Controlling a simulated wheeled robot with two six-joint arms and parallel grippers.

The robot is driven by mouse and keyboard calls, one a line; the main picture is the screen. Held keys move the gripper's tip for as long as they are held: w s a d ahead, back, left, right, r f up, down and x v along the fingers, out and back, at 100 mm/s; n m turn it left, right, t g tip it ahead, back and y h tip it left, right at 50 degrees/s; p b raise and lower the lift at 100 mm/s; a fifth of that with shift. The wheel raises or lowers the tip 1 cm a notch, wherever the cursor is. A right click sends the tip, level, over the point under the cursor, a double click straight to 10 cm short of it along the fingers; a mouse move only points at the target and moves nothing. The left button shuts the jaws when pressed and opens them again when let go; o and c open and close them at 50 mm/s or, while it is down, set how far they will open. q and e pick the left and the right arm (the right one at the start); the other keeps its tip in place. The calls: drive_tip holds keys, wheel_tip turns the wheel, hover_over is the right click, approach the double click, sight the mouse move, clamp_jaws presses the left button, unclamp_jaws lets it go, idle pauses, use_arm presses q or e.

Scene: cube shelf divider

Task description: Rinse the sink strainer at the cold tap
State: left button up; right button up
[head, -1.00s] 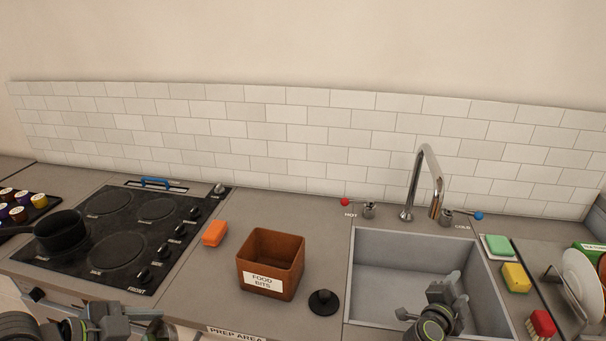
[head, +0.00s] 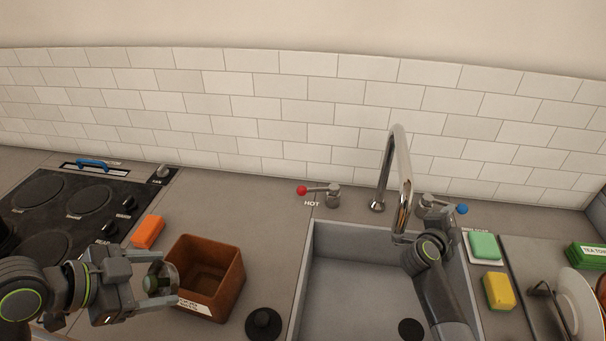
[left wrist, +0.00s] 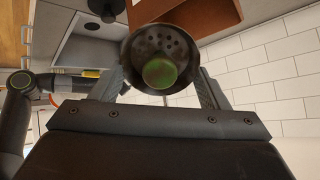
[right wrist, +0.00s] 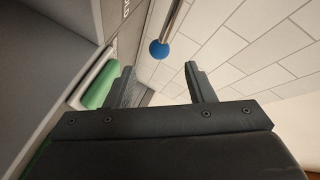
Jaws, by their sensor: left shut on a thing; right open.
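The sink strainer (left wrist: 150,45) is a dark metal cup with holes and a green lump on it, shown in the left wrist view. My left gripper (head: 150,282) is shut on it, in front of the food bits box in the head view. The steel tap (head: 402,180) arches over the sink. The cold tap lever has a blue knob (head: 462,209), also in the right wrist view (right wrist: 159,49).
The sink (head: 345,285) has a dark drain hole. A brown food bits box (head: 225,265) and a black plug (head: 263,323) stand left of it. The hot lever (head: 318,190) is behind. A green sponge (head: 484,245), yellow sponge (head: 499,291) and plate rack are at right.

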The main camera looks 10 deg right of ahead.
sight(459, 211)
drive_tip(key=x, duration=0.9)
drive_tip(key=shift+w+d+f, duration=0.15)
drive_tip(key=shift+w+d, duration=0.05)
drive_tip(key=shift+d, duration=0.05)
drive_tip(key=shift+s, duration=0.1)
clamp_jaws()
drive_tip(key=shift+a, duration=0.1)
